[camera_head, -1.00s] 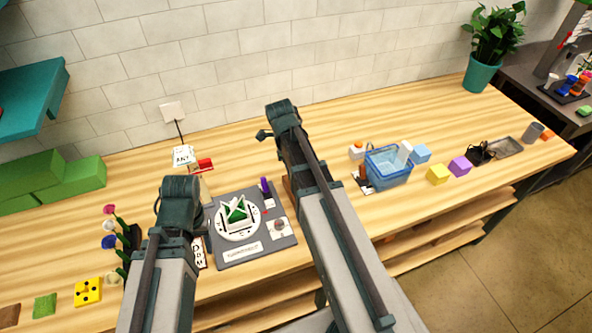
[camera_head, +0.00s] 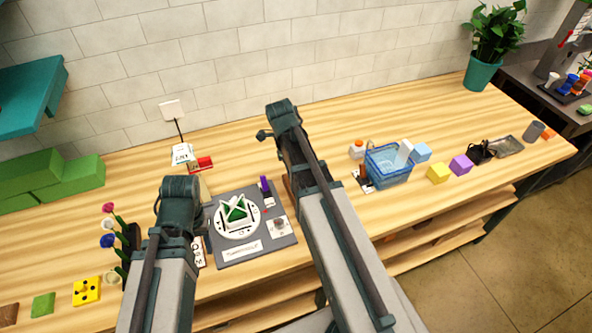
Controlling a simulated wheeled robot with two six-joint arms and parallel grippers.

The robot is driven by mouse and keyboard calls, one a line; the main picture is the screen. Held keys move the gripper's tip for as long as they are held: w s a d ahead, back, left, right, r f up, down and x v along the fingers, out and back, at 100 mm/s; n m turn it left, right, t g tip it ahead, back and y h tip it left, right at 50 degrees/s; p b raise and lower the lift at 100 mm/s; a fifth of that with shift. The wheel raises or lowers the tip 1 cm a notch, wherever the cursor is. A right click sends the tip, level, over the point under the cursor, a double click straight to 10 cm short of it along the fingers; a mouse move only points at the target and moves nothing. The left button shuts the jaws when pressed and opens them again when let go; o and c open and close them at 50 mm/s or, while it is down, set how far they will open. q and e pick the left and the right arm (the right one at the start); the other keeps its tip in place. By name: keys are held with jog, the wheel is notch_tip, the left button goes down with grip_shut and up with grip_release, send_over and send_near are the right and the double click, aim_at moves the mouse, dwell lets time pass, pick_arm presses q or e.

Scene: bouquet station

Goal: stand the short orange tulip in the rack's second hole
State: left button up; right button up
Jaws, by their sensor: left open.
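I cannot make out a short orange tulip. My left gripper (camera_head: 205,218) is open, mostly hidden behind my left arm, near the left edge of the grey mat. My right arm crosses the middle; its gripper is hidden.
The grey mat (camera_head: 281,246) holds a white round piece (camera_head: 222,231) with a green centre. Green blocks (camera_head: 65,177) lie left.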

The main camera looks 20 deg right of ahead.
jog(key=shift+f+b, duration=0.3)
jog(key=shift+b, duration=0.05)
dwell(1.2)
jog(key=o, duration=0.9)
jog(key=shift+r, duration=0.15)
jog(key=shift+w+a+r+p, duration=0.1)
jog(key=shift+a+r+p, duration=0.05)
jog(key=shift+r+p, duration=0.9)
jog(key=shift+w+a+r+p, duration=0.1)
jog(key=shift+a+r+p, duration=0.1)
jog(key=shift+r+p, duration=0.85)
jog(key=shift+w+a+r+p, duration=0.1)
jog(key=shift+a+r+p, duration=0.05)
jog(key=shift+r+p, duration=0.9)
jog(key=shift+f, duration=0.1)
jog(key=shift+o, duration=0.2)
jog(key=o, duration=0.3)
jog(key=shift+o, duration=0.2)
jog(key=shift+s, duration=0.1)
